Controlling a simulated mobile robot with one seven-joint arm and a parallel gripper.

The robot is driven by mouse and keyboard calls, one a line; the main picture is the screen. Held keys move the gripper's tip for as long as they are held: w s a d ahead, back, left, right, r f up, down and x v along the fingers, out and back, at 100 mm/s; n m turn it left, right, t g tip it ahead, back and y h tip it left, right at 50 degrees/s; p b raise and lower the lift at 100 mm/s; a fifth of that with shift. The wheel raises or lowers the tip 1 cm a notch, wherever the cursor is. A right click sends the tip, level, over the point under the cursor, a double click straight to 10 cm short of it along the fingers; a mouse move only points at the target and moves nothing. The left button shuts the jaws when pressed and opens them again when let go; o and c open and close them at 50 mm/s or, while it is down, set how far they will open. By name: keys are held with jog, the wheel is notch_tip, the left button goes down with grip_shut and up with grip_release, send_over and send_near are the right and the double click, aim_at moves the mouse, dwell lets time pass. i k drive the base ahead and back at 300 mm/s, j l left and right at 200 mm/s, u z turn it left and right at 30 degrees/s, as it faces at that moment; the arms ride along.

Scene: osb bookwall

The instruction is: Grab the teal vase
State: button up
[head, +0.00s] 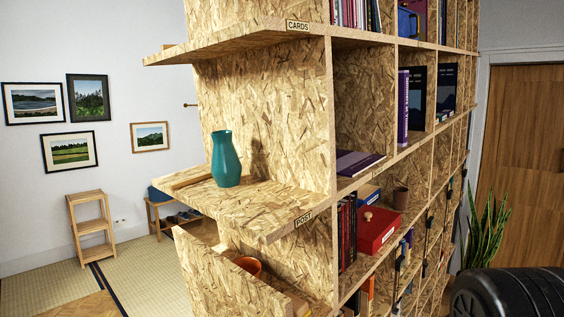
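The teal vase (226,160) stands upright on the OSB end shelf labelled POST (265,207), near its left, outer side. It has a rounded body and a narrower neck, and nothing blocks the view of it. My gripper does not show in the head view. A dark, rounded, ribbed part at the bottom right corner may be part of my arm, but I cannot tell.
The shelf labelled CARDS (240,41) overhangs the vase. An upright OSB panel (270,115) stands behind it. Cubbies to the right hold books and a red box (375,230). A plant (486,228) stands near the door.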

aim_at(227, 169)
jog(key=j+z, duration=0.15)
jog(key=j, duration=0.2)
jog(key=k+j+z, duration=0.2)
jog(key=j, duration=0.15)
jog(key=j+z, duration=0.15)
jog(key=j, duration=0.25)
jog(key=j+z, duration=0.2)
jog(key=j, duration=0.35)
jog(key=k+j+z, duration=0.2)
jog(key=j, duration=0.3)
jog(key=i+j+z, duration=0.2)
jog(key=j, duration=0.4)
jog(key=k+j+z, duration=0.15)
jog(key=j, duration=0.4)
jog(key=i, duration=0.05)
